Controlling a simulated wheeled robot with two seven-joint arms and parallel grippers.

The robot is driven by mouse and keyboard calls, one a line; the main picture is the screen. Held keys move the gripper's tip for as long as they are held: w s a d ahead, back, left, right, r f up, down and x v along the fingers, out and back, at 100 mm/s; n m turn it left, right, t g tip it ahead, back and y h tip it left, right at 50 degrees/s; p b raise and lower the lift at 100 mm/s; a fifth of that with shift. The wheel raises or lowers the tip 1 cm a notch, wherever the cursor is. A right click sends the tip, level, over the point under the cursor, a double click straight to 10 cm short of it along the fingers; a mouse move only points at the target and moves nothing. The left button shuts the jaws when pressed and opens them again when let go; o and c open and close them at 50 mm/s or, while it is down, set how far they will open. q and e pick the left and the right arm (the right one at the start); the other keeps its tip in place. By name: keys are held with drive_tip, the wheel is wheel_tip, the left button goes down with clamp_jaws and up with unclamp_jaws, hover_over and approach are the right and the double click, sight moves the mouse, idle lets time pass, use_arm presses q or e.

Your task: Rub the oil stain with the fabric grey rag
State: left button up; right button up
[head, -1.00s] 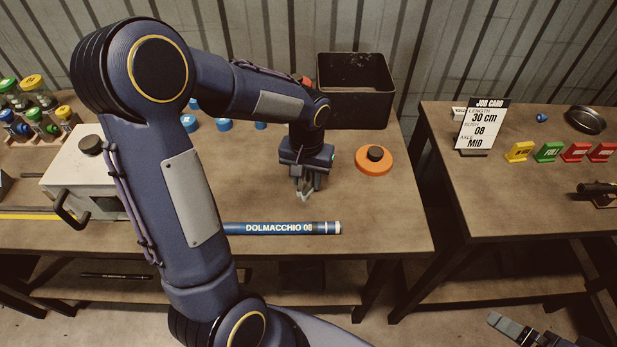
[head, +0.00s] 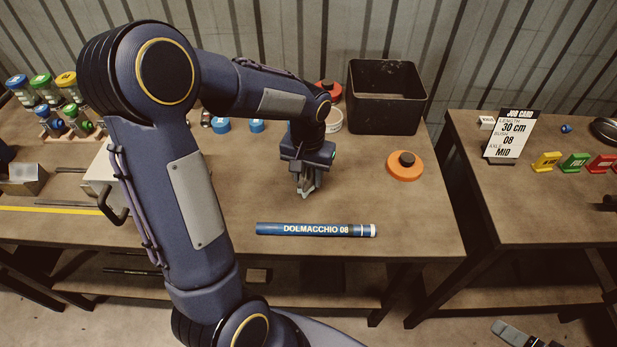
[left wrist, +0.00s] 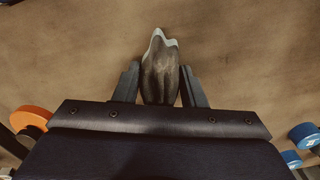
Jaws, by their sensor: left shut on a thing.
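My left gripper (head: 309,188) is shut on the grey rag (head: 305,181), low over the table behind the blue hose. In the left wrist view the bunched rag (left wrist: 160,72) stands between the two fingers, its pale edge poking past the tips. I cannot tell whether the rag touches the table. I cannot make out a distinct oil stain; the tabletop under and around the rag looks plain brown, and part of it is hidden by my arm. My right gripper (head: 515,332) shows partly at the bottom right, off the table; its opening is unclear.
The blue DOLMACCHIO 08 hose (head: 315,229) lies in front of the rag. An orange disc with a black knob (head: 404,166) is to the right, a black bin (head: 386,98) behind it. Blue caps (head: 220,125) stand behind my arm. The second table (head: 520,200) is across a gap.

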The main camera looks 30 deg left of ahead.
use_arm(q)
drive_tip(key=shift+w+d+r+p, duration=0.1)
drive_tip(key=shift+d+r+p, duration=0.2)
drive_tip(key=shift+r, duration=0.35)
drive_tip(key=shift+r+p, duration=0.3)
drive_tip(key=shift+r, duration=0.05)
drive_tip(key=shift+a+r+p, duration=0.15)
drive_tip(key=shift+r+p, duration=0.45)
drive_tip(key=shift+r, duration=0.15)
drive_tip(key=shift+r+p, duration=1)
drive_tip(key=shift+r, duration=0.3)
drive_tip(key=shift+f, duration=0.1)
